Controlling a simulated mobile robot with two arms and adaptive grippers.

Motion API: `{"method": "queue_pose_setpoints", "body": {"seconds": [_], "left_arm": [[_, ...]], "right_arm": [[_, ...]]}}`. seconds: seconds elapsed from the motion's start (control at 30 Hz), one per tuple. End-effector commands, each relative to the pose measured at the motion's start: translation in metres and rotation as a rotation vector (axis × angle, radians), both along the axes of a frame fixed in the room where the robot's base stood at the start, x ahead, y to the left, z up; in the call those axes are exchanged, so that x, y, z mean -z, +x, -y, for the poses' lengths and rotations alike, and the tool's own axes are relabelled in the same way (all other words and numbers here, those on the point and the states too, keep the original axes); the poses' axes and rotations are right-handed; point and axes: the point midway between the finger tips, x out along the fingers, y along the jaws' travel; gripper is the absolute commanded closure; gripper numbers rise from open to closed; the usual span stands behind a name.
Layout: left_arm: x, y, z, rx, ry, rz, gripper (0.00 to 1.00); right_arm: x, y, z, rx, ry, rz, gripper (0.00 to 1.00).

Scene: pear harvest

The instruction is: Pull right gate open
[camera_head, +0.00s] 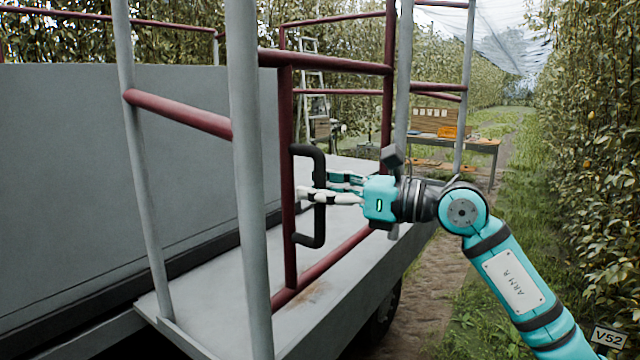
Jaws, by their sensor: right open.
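The right gate (287,180) is a dark red tube frame on the side of a grey platform. A black D-shaped handle (320,225) is fixed to its upright. My right gripper (318,190) reaches in from the right at the handle. Its fingers are apart, with the handle's vertical bar at or between the fingertips. I cannot tell whether they touch it. The gate stands between a grey post (247,180) and another grey post farther right (404,75). My left gripper is not in view.
The grey platform deck (345,297) lies below the handle, with a wheel under its edge. A wooden table (470,143) with an orange crate (452,132) stands behind. A ladder (314,90) is farther back. Pear hedges (600,170) line the grassy path at right.

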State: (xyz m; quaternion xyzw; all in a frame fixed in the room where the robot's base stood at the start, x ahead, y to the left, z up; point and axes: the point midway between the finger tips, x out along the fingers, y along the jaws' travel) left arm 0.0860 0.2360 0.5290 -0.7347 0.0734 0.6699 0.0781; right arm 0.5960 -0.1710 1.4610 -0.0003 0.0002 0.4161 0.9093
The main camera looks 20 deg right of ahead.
Motion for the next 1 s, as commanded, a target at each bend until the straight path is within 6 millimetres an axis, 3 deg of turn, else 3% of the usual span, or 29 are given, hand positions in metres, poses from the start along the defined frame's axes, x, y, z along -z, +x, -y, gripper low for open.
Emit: {"method": "queue_pose_setpoints", "body": {"seconds": [0.13, 0.47, 1.0], "left_arm": [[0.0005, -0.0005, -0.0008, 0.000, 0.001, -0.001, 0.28], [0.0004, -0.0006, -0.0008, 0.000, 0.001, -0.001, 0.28], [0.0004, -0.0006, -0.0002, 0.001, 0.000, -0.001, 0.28]], "right_arm": [[0.0002, -0.0001, 0.0002, 0.000, 0.000, 0.000, 0.58], [-0.0001, -0.0003, 0.0004, 0.000, 0.001, 0.001, 1.00], [0.0003, -0.0004, 0.0006, 0.000, -0.001, -0.001, 1.00]]}}
